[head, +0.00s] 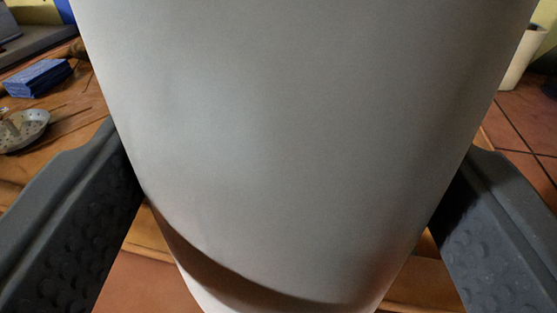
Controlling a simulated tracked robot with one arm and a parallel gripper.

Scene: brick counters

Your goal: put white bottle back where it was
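The white bottle (300,120) fills the middle of the head view, very close to the camera. Its top runs out of the frame, and a dark curved shadow crosses its lower part. My gripper (297,165) has one dark grey finger on each side of it. Both fingers meet the bottle's edges, and the gripper is shut on it. The bottle hides most of the scene behind it, and I cannot tell whether its base touches anything.
At the left, a wooden surface (75,125) carries a blue box (37,78) and a metal perforated strainer (22,130). At the right are reddish tiles (520,115) and a pale cylindrical object (522,58). A wooden edge shows below the bottle.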

